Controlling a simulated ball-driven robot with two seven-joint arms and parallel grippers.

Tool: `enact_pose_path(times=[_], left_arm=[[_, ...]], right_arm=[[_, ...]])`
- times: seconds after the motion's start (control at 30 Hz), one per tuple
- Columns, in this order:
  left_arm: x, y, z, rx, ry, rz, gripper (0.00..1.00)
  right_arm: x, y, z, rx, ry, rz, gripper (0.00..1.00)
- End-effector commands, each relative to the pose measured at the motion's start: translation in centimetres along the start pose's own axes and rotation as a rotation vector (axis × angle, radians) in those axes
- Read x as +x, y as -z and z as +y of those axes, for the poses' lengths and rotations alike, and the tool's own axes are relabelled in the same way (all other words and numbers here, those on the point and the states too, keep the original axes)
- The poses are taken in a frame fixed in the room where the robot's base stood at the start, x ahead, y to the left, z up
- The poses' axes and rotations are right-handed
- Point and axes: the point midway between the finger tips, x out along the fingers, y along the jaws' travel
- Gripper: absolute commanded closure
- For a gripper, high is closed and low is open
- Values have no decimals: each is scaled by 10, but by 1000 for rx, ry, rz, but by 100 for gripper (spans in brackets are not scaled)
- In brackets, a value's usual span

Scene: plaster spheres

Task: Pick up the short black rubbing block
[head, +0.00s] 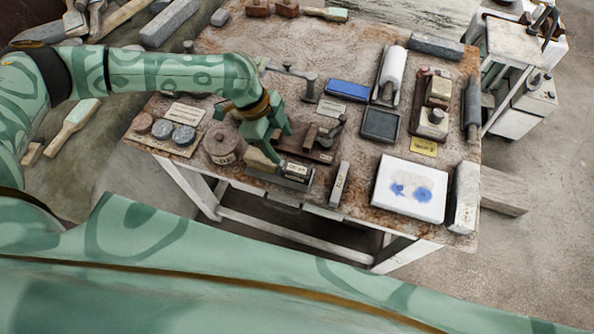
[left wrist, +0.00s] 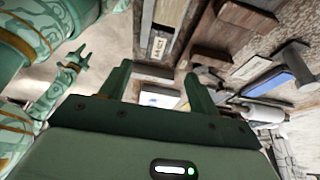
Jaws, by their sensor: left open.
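The short black rubbing block (head: 297,170) lies near the table's front edge in the head view, with a pale label on its upper side. It appears to rest on a grey slab. My left gripper (head: 272,147) is open, fingers pointing down just left of and above the block, with nothing between them. In the left wrist view its two fingers (left wrist: 158,90) stand wide apart, and a labelled dark block (left wrist: 160,44), likely the same one, lies beyond them. My right gripper (left wrist: 75,60) seems to show small at the left there; its jaws are unclear.
A round brown pot (head: 223,144) stands close left of the left gripper. A brown wooden tool (head: 317,147) lies behind the block. A grey labelled bar (head: 340,184) is to the right, then a white board with blue patches (head: 409,190). Free table is narrow here.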

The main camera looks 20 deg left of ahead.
Motion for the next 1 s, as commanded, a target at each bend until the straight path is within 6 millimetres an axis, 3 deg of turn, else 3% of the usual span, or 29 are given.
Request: enact_pose_path(times=[0.03, 0.2, 0.43, 0.63, 0.77, 0.97, 1.0], left_arm=[[16, 0, 1, 1, -4, 0, 38], [49, 0, 0, 2, -1, 0, 38], [69, 1, 1, 2, 0, 1, 38], [102, 1, 3, 2, -1, 0, 38], [113, 1, 3, 2, 1, 0, 38], [113, 1, 3, 2, 1, 0, 38], [113, 1, 3, 2, 1, 0, 44]], right_arm=[[5, -1, -1, 0, 1, -1, 58], [10, -2, -2, 0, 2, -3, 58], [13, -3, -2, 0, 3, -4, 58], [18, -4, -2, -1, 3, -6, 58], [20, -5, -2, -1, 3, -7, 58], [19, -5, -2, -1, 3, -7, 58], [19, -5, -2, -1, 3, -8, 58]])
